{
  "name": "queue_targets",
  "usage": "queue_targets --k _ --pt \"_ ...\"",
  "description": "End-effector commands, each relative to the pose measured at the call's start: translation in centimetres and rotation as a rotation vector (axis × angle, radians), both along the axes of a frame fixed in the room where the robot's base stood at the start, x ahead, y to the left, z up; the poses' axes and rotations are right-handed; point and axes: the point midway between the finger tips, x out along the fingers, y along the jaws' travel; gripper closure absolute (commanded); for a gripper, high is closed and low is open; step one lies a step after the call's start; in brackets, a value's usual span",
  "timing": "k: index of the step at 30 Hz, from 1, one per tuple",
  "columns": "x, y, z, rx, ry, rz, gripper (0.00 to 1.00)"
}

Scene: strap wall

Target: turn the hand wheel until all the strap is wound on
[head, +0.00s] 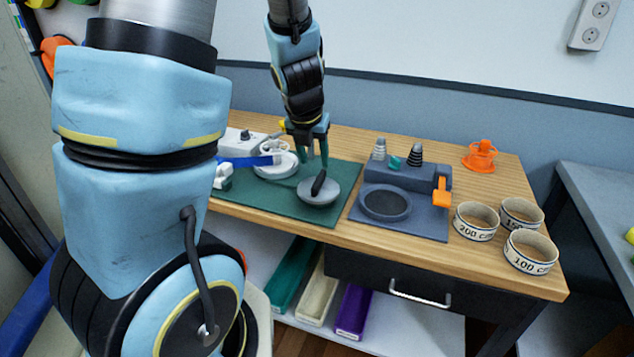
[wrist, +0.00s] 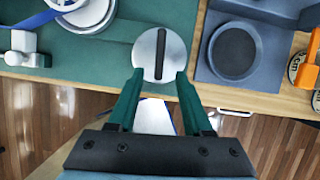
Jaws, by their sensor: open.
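The hand wheel (head: 313,195) is a grey disc with a raised black bar across it, on a green mat (head: 345,176). It also shows in the wrist view (wrist: 147,58), with the bar upright in the picture. My gripper (head: 317,162) is above the wheel, fingers pointing down. In the wrist view its green fingertips (wrist: 158,75) are apart, one on each side of the bar's near end, with nothing between them; I cannot tell their height above the disc. The blue strap (head: 243,161) runs from the left to a white spool (head: 272,171); in the wrist view it crosses the top left corner (wrist: 38,19).
A grey fixture (head: 425,219) with a round recess and an orange lever (head: 441,192) stands right of the mat. Several round containers (head: 530,252) and an orange part (head: 481,155) are farther right. A white clamp-like part (wrist: 25,48) lies left.

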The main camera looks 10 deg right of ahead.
Motion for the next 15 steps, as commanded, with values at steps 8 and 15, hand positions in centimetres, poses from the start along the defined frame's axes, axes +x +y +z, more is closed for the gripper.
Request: queue_targets --k 8,15 --pt "1.7 -0.7 -5.0 0.001 0.003 0.002 0.5" --pt "2.7 -1.2 -7.5 0.002 0.001 -0.002 0.5"
